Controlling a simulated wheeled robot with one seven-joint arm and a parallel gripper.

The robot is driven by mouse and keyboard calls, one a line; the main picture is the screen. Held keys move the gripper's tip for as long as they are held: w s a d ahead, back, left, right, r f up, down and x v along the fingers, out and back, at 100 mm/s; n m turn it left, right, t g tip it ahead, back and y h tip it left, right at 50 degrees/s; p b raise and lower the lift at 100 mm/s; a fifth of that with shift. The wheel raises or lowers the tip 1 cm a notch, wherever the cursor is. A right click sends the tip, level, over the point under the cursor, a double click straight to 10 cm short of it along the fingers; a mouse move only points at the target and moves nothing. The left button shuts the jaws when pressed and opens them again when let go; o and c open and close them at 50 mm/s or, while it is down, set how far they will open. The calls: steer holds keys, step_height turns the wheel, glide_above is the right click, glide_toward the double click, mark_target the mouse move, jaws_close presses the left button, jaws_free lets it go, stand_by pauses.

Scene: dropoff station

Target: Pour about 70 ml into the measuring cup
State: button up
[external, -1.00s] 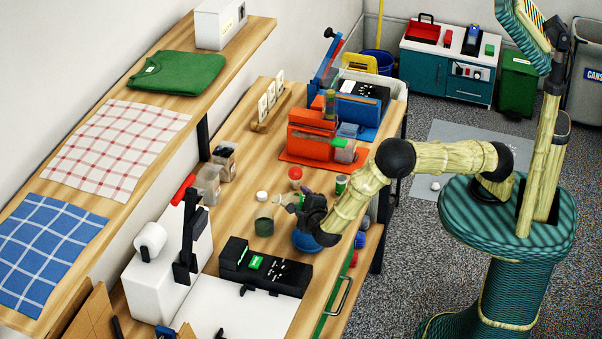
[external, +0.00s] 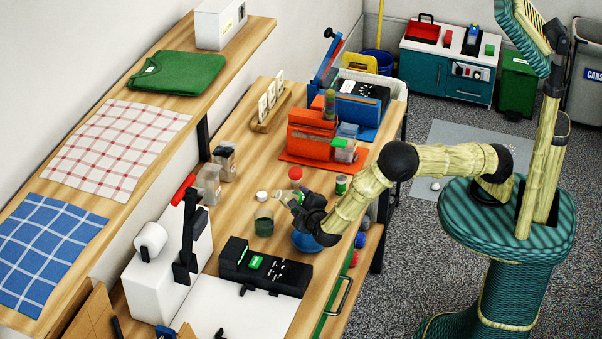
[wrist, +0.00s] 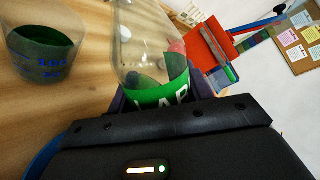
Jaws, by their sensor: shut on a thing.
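My gripper (external: 300,205) is shut on a clear bottle (wrist: 140,40) with a green label and white letters. In the wrist view, the fingers sit on both sides of its lower part. The bottle leans in that view; in the external view it is small and partly hidden by the fingers. The measuring cup (external: 264,222) stands on the bench just left of my gripper. It also shows at the upper left of the wrist view (wrist: 45,45), clear with blue marks and dark green inside. The bottle and cup look apart. I see no stream between them.
A white cap (external: 262,196) lies behind the cup. A red-topped container (external: 295,173) and a green can (external: 341,184) stand farther back. A black device (external: 265,267) is in front; an orange rack (external: 310,140) is behind.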

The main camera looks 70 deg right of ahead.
mark_target(295, 194)
steer(key=m+b, duration=0.1)
steer(key=w+a+m+t+b, duration=0.1)
steer(key=m, duration=0.1)
steer(key=shift+w+r, duration=0.25)
steer(key=shift+r, duration=0.1)
steer(key=m+t+b, duration=0.1)
steer(key=m+b, duration=0.2)
steer(key=shift+s+r, duration=0.15)
steer(key=shift+r+m+t, duration=0.5)
steer(key=shift+r+m, duration=0.15)
steer(key=shift+m, duration=0.05)
steer(key=shift+r+m+b, duration=0.15)
steer(key=shift+m+b, duration=0.15)
steer(key=shift+b, duration=0.2)
steer(key=shift+m+b, duration=0.6)
steer(key=shift+b, duration=0.1)
steer(key=shift+m, duration=0.3)
